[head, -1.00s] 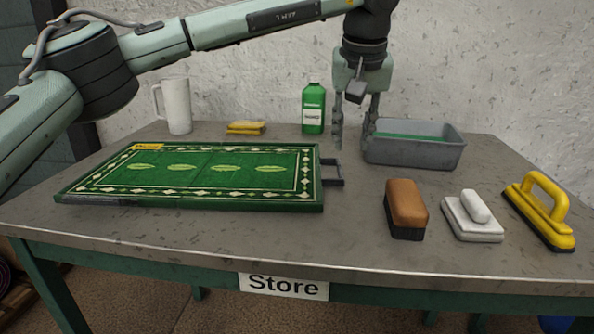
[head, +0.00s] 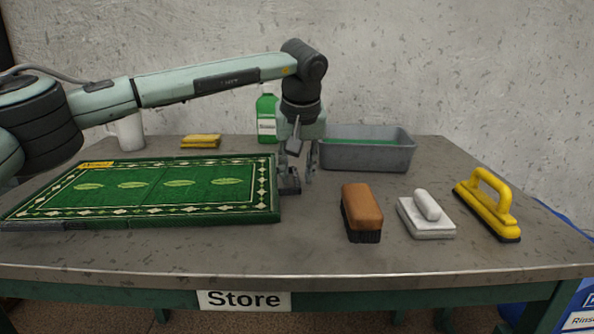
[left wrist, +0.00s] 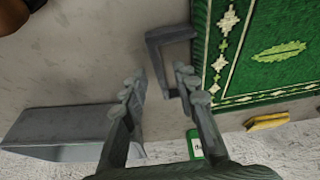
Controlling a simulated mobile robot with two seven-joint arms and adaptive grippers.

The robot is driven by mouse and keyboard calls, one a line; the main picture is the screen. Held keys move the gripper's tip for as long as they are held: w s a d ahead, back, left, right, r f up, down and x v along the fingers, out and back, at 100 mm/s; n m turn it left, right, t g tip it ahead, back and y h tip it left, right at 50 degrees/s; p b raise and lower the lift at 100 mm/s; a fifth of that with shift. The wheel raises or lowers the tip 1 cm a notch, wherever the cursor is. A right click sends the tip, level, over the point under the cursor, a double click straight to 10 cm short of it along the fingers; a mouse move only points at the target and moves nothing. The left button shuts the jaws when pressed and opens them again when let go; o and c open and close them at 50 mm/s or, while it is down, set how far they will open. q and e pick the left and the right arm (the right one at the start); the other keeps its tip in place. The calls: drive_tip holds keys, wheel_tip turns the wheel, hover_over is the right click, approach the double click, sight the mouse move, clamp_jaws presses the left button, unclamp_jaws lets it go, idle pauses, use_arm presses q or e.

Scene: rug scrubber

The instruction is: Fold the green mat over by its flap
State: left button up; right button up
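The green mat (head: 150,189) lies flat on the table at the left, with a pale border and leaf shapes. Its flap is a dark grey bracket-like handle (head: 290,186) at the right edge; it also shows in the left wrist view (left wrist: 153,58). My left gripper (head: 297,168) points down at this handle. In the left wrist view its fingers (left wrist: 160,80) are apart, with the handle's outer bar seeming to lie between them. I cannot tell whether they touch it. My right gripper is out of view.
A grey tub (head: 365,160) stands just behind and right of the gripper. A green bottle (head: 267,125), yellow sponge (head: 200,141) and white mug (head: 129,132) stand behind the mat. A brown brush (head: 362,208), white scrubber (head: 427,218) and yellow-handled brush (head: 488,205) are at the right.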

use_arm(q)
clamp_jaws()
drive_tip(key=shift+r, duration=0.15)
